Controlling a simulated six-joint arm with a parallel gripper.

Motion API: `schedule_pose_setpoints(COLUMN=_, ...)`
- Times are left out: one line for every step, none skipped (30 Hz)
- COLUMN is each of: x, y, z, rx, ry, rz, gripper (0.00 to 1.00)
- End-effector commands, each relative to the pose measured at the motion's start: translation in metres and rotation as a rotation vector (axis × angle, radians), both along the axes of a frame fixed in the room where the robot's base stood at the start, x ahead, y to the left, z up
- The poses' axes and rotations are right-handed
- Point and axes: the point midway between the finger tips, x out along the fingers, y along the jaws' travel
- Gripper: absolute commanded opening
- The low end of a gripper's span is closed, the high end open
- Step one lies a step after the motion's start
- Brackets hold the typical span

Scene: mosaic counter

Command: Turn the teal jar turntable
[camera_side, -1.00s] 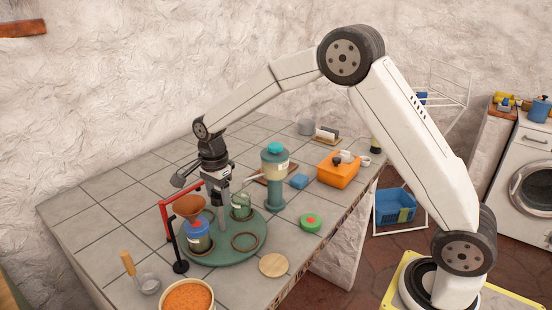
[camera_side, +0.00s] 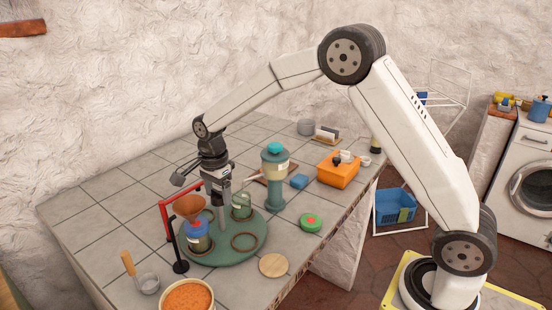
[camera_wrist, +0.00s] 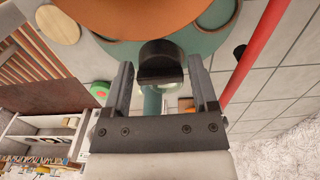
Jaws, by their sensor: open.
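The teal turntable (camera_side: 225,256) is a round plate on the counter, left of centre in the side view; part of it also shows at the top of the wrist view (camera_wrist: 214,42). A jar with a blue top (camera_side: 198,241) and a pale green jar (camera_side: 241,208) stand on it, beside an empty brown ring (camera_side: 245,242). My gripper (camera_side: 219,200) points down over the turntable's middle. In the wrist view its two fingers (camera_wrist: 160,70) are apart, with a dark rounded piece (camera_wrist: 160,58) between them. I cannot tell whether they touch it.
A brown funnel (camera_side: 188,206) on a red stand (camera_side: 166,212) rises close left of my gripper. A bowl of orange food (camera_side: 187,297) and a round wooden disc (camera_side: 273,265) lie in front. A teal-topped dispenser (camera_side: 275,178) stands right; open tiles (camera_side: 110,215) lie left.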

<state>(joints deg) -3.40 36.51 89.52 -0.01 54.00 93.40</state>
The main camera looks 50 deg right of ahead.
Motion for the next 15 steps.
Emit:
schedule_pose_setpoints(x=0.0, y=0.0, z=0.003, rx=0.0, ry=-0.001, rz=0.0, gripper=0.75)
schedule_pose_setpoints(x=0.0, y=0.0, z=0.005, rx=0.0, ry=-0.001, rz=0.0, gripper=0.75)
schedule_pose_setpoints(x=0.0, y=0.0, z=0.008, rx=0.0, ry=-0.002, rz=0.0, gripper=0.75)
schedule_pose_setpoints(x=0.001, y=0.0, z=0.011, rx=0.0, ry=-0.002, rz=0.0, gripper=0.75)
schedule_pose_setpoints(x=0.001, y=0.0, z=0.014, rx=0.0, ry=-0.004, rz=0.0, gripper=0.75)
schedule_pose_setpoints(x=0.001, y=0.0, z=0.019, rx=0.0, ry=-0.004, rz=0.0, gripper=0.75)
schedule_pose_setpoints(x=0.001, y=0.0, z=0.023, rx=0.0, ry=-0.004, rz=0.0, gripper=0.75)
schedule_pose_setpoints(x=0.001, y=0.0, z=0.026, rx=0.0, ry=-0.004, rz=0.0, gripper=0.75)
schedule_pose_setpoints(x=0.001, y=0.0, z=0.032, rx=0.0, ry=-0.005, rz=0.0, gripper=0.75)
schedule_pose_setpoints(x=0.001, y=0.0, z=0.036, rx=0.0, ry=-0.004, rz=0.0, gripper=0.75)
schedule_pose_setpoints(x=0.001, y=0.0, z=0.04, rx=0.0, ry=-0.004, rz=0.0, gripper=0.75)
schedule_pose_setpoints(x=0.001, y=0.0, z=0.045, rx=0.0, ry=-0.004, rz=0.0, gripper=0.75)
schedule_pose_setpoints(x=0.0, y=0.0, z=0.049, rx=0.0, ry=-0.003, rz=0.0, gripper=0.75)
schedule_pose_setpoints(x=0.0, y=0.0, z=0.053, rx=0.0, ry=-0.003, rz=0.0, gripper=0.75)
schedule_pose_setpoints(x=0.001, y=0.0, z=0.058, rx=0.0, ry=-0.004, rz=0.0, gripper=0.75)
